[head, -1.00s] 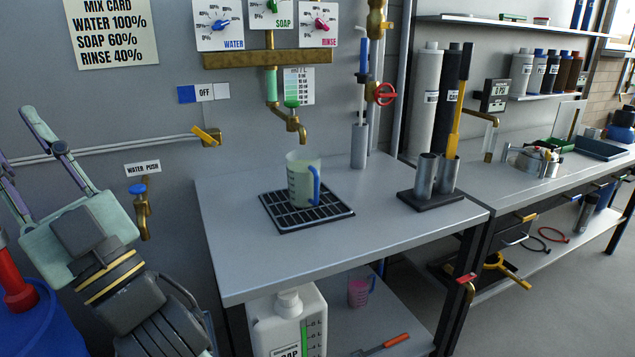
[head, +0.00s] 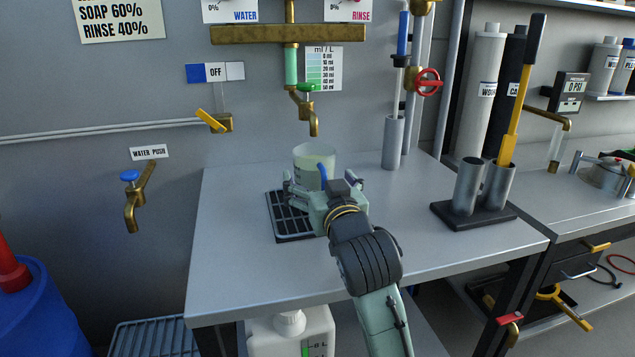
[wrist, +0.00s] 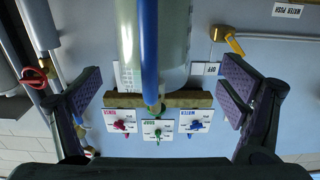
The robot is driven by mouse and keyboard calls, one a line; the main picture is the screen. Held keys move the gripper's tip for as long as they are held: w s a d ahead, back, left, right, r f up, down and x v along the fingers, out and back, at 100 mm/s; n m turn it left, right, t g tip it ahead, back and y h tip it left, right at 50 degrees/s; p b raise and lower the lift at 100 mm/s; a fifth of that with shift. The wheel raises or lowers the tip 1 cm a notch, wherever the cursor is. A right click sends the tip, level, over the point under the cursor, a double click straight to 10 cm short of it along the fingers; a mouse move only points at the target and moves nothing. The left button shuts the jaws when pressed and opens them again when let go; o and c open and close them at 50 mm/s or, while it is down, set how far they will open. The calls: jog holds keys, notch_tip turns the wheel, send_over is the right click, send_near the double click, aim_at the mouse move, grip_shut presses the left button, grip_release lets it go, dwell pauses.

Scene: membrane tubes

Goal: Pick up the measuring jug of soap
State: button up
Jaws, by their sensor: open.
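The measuring jug (head: 314,155) is clear with pale greenish liquid and a blue handle. It stands upright on the black drip grid (head: 283,222), under the brass tap. My gripper (head: 320,184) is at its near side, open, with one finger to each side of the handle and lower body. In the wrist view the jug (wrist: 172,45) and its blue handle lie between the spread fingers of my gripper (wrist: 160,92). The fingers look apart from it. My gripper hides the jug's lower part in the head view.
The brass tap (head: 313,122) hangs just above the jug. A black stand with two metal tubes (head: 468,188) is at the right of the table. A metal cylinder (head: 393,143) stands at the back. The table's front left is clear.

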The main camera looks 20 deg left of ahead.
jog(key=shift+w+d+p+x, duration=0.15)
jog(key=shift+p+x, duration=0.25)
jog(key=shift+x, duration=1.1)
jog(key=shift+w+d+p+x, duration=0.15)
jog(key=shift+p+x, duration=0.2)
jog(key=shift+x, duration=1.15)
jog(key=shift+s, duration=0.1)
jog(key=shift+c, duration=0.5)
jog(key=c, duration=1.7)
jog(key=shift+c, duration=1)
jog(key=shift+r, duration=0.15)
